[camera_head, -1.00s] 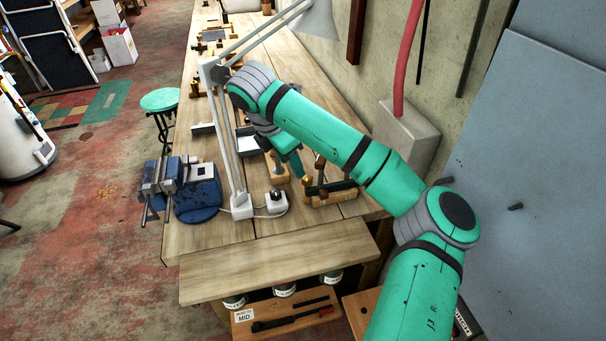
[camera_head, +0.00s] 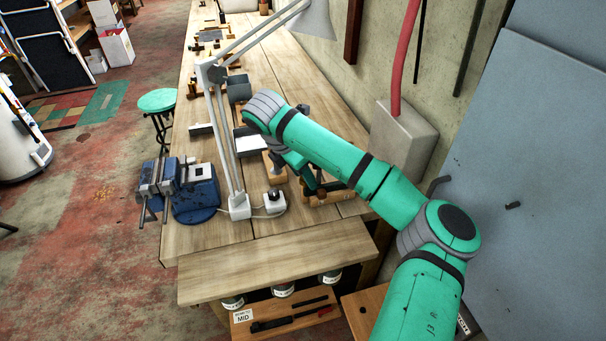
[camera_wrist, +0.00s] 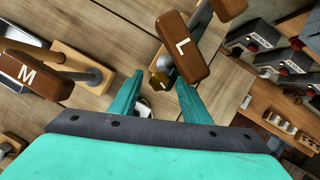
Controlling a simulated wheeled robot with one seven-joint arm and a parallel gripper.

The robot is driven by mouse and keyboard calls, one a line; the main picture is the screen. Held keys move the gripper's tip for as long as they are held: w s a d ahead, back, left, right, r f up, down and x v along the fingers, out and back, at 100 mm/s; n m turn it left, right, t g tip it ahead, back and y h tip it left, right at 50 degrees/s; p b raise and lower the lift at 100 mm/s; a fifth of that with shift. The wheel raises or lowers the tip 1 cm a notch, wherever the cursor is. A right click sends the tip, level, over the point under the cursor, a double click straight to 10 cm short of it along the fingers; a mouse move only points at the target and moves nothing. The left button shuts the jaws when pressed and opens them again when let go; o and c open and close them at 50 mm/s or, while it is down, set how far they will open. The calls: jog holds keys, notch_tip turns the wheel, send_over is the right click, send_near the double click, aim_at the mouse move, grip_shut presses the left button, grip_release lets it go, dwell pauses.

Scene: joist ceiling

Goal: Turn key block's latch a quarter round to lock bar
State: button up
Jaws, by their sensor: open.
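My gripper (camera_wrist: 159,84) is open in the wrist view, with its two teal fingers apart. A small brass piece (camera_wrist: 160,83), perhaps the latch, shows between the fingertips; I cannot tell whether either finger touches it. A brown block marked L (camera_wrist: 184,48) lies just beyond the fingertips, close to the right one. A brown block marked M (camera_wrist: 30,72) is to the left, with a dark bar beside it. In the head view, my gripper (camera_head: 309,180) is low over a wooden fixture (camera_head: 322,199) on the bench, and partly hides it. Which part is the key block is unclear.
The lamp (camera_head: 226,140), with its white base, stands left of my gripper. A blue vise (camera_head: 192,192) sits at the bench's left edge. A small wooden block (camera_head: 274,172) is close left of my gripper. Several dark tools (camera_wrist: 262,45) lie at the wrist view's right.

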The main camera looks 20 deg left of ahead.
jog(key=c, duration=1)
jog(key=shift+c, duration=0.2)
jog(key=shift+m, duration=0.3)
jog(key=m+h, duration=0.1)
jog(key=m, duration=0.1)
jog(key=m+g, duration=0.1)
jog(key=m, duration=0.2)
jog(key=shift+w+a+r+m+g+h, duration=0.1)
jog(key=shift+w+a+m+g+h, duration=0.1)
jog(key=shift+m+g+h, duration=0.15)
jog(key=m+g, duration=0.1)
jog(key=m, duration=0.2)
jog(key=shift+w+m+h, duration=0.1)
jog(key=shift+m+h, duration=0.15)
jog(key=shift+w+m+g, duration=0.1)
jog(key=shift+m+g, duration=0.75)
jog(key=shift+m, duration=1.05)
